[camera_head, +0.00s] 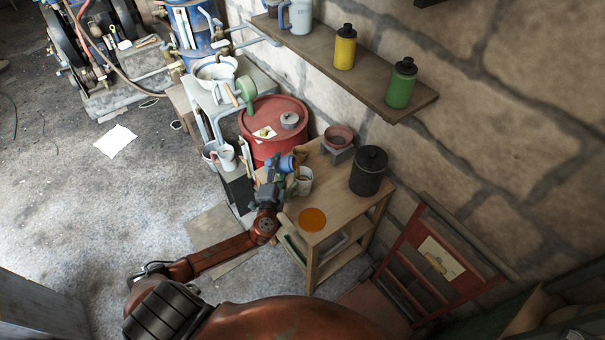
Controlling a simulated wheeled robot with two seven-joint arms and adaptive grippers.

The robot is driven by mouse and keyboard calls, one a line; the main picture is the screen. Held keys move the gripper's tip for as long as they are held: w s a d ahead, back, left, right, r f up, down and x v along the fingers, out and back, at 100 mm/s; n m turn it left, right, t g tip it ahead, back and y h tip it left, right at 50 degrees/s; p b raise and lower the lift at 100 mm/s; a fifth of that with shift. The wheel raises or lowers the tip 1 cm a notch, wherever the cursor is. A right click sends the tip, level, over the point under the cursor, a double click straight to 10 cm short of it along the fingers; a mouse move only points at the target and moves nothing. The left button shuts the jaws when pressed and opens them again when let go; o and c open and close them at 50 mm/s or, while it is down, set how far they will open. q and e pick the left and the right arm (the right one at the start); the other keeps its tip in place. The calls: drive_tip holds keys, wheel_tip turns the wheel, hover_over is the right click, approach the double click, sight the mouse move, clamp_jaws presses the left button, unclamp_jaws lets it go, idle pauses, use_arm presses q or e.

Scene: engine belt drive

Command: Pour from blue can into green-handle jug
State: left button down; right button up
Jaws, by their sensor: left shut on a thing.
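My left gripper (277,172) is at the left edge of the small wooden table and is shut on a small blue can (287,163). The can looks tilted, with a brownish patch at its right end; I cannot tell whether anything flows from it. Just below and right of the can stands a pale grey jug (304,184), with some green at its left side, partly hidden by my gripper. The can is close above the jug's upper left; whether they touch is unclear. My right gripper is not in view.
The wooden table (336,232) also holds an orange disc (312,219), a black lidded canister (369,171) and a reddish bowl on a grey block (339,137). A red drum (274,128) stands behind, a red chair (432,258) at right. A wall shelf (375,92) holds bottles.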

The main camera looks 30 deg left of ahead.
use_arm(q)
drive_tip(key=shift+w+d+r+m+p, duration=0.3)
drive_tip(key=shift+d+r+m+p, duration=0.25)
drive_tip(key=shift+m+p, duration=0.3)
idle(1.4)
